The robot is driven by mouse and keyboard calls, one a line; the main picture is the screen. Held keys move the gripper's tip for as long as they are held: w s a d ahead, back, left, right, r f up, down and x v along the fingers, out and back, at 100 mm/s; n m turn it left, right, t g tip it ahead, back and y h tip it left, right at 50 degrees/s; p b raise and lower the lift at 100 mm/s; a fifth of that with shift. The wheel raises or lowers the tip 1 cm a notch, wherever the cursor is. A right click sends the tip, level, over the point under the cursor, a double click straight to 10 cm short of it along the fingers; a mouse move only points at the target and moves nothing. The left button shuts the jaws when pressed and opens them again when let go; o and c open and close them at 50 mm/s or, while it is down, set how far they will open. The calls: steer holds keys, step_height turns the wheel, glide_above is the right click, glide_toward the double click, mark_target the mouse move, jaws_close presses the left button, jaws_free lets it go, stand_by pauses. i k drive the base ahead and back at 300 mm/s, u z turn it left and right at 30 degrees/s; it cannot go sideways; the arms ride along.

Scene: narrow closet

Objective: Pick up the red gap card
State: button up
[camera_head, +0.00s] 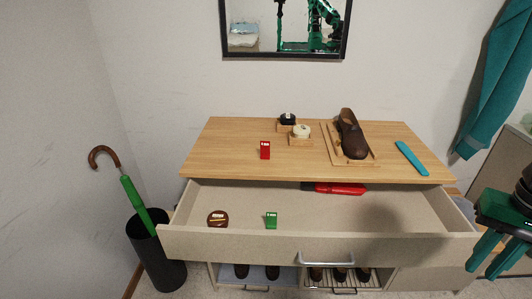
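A small red card (265,150) with pale marks stands on the wooden top of the dresser (230,145), left of centre near its front edge. A similar green card (271,220) is inside the open drawer (310,241). My gripper (485,270) is at the right edge of the view, right of the dresser and far from the red card. Its two green fingers point down and are apart, with nothing seen between them. Part of my arm is cut off by the frame.
A brown shoe (350,137) stands on a wooden tray. Two small round containers (301,132) (287,119) and a teal strip (411,158) are also on top. The drawer holds a brown round item (217,218) and a red item (340,188). An umbrella stand (158,255) is left; a teal cloth (500,80) hangs right.

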mark_target(264, 145)
steer(key=z, duration=0.45)
steer(key=k, duration=0.95)
steer(key=u, duration=0.75)
steer(key=i, duration=1.4)
